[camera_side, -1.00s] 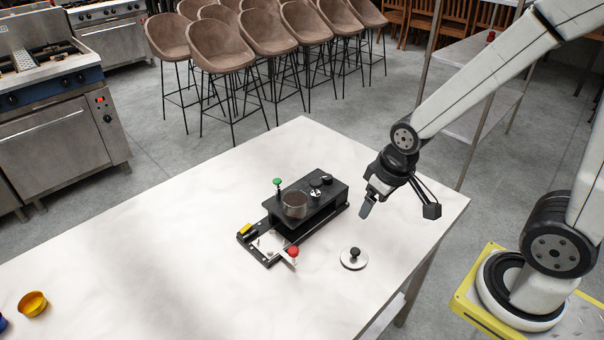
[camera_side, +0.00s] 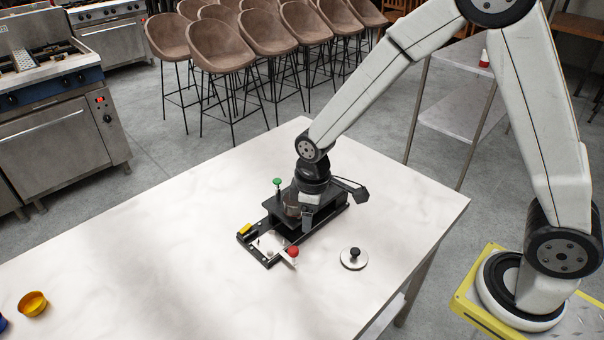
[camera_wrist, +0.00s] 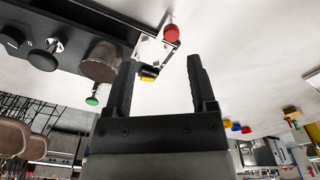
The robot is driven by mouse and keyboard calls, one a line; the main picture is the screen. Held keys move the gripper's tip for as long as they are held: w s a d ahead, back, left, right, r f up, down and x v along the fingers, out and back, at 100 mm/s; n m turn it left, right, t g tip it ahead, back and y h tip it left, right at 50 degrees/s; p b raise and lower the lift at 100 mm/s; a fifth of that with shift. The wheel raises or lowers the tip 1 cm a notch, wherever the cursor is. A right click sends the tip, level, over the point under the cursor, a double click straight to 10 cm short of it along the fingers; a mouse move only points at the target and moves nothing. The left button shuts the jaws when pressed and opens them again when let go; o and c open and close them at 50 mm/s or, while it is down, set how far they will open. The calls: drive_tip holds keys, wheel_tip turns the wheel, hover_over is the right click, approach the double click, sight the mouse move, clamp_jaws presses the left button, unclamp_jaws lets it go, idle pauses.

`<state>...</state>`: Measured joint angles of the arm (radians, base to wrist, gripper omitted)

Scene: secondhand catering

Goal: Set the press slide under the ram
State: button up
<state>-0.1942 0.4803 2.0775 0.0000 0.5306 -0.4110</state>
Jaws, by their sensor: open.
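The black press (camera_side: 332,213) stands on the pale table; it also fills the upper left of the wrist view (camera_wrist: 80,25). Its metal cylinder (camera_wrist: 101,62), which looks like the ram, sits on the body. At the press's front end lies a pale plate (camera_side: 272,243) with a red knob (camera_side: 293,251), perhaps the slide; it also shows in the wrist view (camera_wrist: 150,52). My gripper (camera_wrist: 162,64) is open and empty, its fingers pointing toward the plate and red knob.
A green knob (camera_side: 277,182) stands up at the press's far side and a yellow block (camera_side: 245,229) at its front end. A round disc with a black knob (camera_side: 354,259) lies right of the press. A yellow cup (camera_side: 33,303) stands far left. The table between is clear.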

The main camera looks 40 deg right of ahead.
sight(293, 249)
drive_tip(key=shift+w+a+f+n+g, duration=0.15)
drive_tip(key=shift+w+a+f+n, duration=0.4)
drive_tip(key=shift+a+f, duration=0.2)
drive_tip(key=shift+w+a+f+n+g, duration=0.15)
drive_tip(key=shift+w+a+f+n, duration=0.35)
drive_tip(key=shift+a+f, duration=0.15)
drive_tip(key=shift+f, duration=0.1)
drive_tip(key=shift+f, duration=3.75)
clamp_jaws()
